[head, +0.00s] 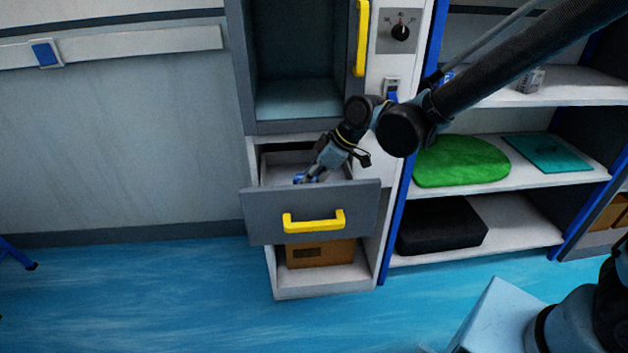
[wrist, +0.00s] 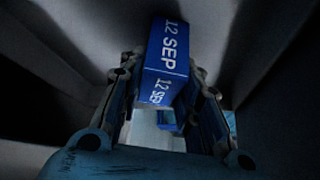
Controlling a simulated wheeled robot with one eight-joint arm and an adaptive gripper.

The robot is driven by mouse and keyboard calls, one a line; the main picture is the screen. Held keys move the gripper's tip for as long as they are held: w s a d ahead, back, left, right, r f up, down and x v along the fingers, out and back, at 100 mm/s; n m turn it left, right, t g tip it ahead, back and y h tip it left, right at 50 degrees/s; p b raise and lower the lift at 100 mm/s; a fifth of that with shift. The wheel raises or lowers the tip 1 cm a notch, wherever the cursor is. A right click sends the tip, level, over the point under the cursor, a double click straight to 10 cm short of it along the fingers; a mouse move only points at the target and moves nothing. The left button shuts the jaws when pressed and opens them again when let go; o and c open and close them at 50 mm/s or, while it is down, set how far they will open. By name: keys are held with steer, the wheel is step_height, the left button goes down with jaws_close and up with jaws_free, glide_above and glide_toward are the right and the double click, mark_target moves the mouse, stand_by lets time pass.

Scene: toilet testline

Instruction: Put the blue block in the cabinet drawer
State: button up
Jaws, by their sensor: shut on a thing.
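The blue block (wrist: 167,50), with white "12 SEP" lettering on it, is between the fingers of my gripper (wrist: 165,95) in the wrist view. My gripper is shut on it. In the head view my gripper (head: 304,178) reaches down into the open cabinet drawer (head: 262,211); only a small blue bit of the block shows there. The drawer has a grey front with a yellow handle (head: 314,221) and is pulled out. Whether the block touches the drawer floor cannot be told.
An open upper compartment (head: 298,98) with a yellow-handled door is above the drawer. A cardboard box (head: 320,253) is below it. Shelves at the right hold a green mat (head: 461,161), a teal sheet (head: 550,152) and a black case (head: 440,226). Blue floor in front is clear.

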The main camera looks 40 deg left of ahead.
steer(key=shift+f, duration=0.15)
steer(key=o, duration=1.2)
steer(key=v, duration=1.2)
steer(key=shift+w+d, duration=0.1)
